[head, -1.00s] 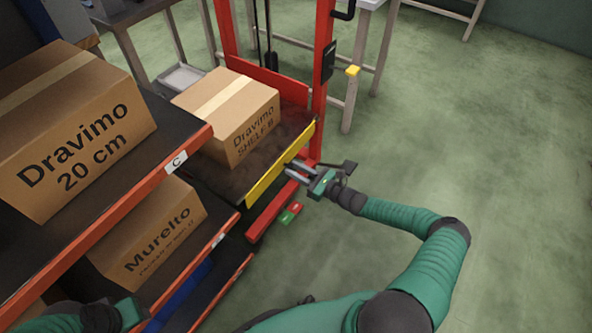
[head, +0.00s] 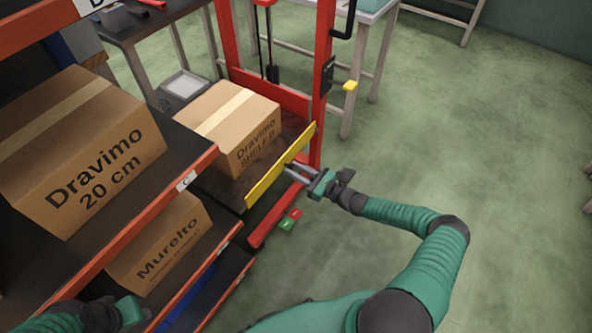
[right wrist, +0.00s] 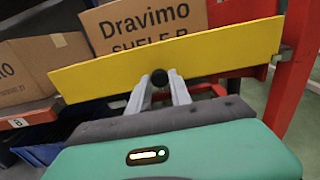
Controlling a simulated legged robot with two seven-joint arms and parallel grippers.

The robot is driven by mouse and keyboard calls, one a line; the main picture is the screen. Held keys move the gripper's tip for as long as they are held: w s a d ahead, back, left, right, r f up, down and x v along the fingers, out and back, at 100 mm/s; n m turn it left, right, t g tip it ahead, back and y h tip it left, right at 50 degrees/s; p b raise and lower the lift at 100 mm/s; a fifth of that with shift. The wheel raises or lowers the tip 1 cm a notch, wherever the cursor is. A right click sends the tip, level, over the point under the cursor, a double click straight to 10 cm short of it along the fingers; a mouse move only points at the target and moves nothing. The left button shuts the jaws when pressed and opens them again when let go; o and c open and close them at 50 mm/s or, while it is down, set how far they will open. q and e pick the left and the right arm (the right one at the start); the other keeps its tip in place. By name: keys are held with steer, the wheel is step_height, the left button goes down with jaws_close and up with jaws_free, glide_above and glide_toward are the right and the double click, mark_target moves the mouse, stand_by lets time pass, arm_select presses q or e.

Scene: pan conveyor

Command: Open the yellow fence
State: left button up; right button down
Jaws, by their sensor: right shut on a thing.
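The yellow fence (head: 265,184) is a flat bar along the front edge of the red lift's dark platform. It stands upright across the front of a cardboard box. In the right wrist view the fence (right wrist: 210,57) spans the picture and has a round black knob (right wrist: 160,77) at its middle. My right gripper (head: 289,167) is at the fence's outer side, its two fingers (right wrist: 160,88) shut on the knob. My left gripper (head: 130,310) is low at the left by the shelf; its fingers cannot be made out.
The box marked Dravimo Shelf B (head: 238,128) sits on the platform behind the fence. A shelf rack with a Dravimo 20 cm box (head: 85,150) and a Murelto box (head: 165,245) stands at left. Floor at right is clear.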

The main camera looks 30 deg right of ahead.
steer(key=c, duration=1.2)
jaws_free()
steer(key=shift+d+r, duration=0.1)
steer(key=shift+r, duration=0.2)
steer(key=shift+f, duration=0.1)
steer(key=p+v, duration=0.2)
steer(key=v, duration=0.6)
steer(key=p+v, duration=0.1)
steer(key=v, duration=0.7)
steer(key=shift+s+f+p, duration=0.2)
steer(key=shift+s+p, duration=0.2)
steer(key=shift+s+d, duration=0.1)
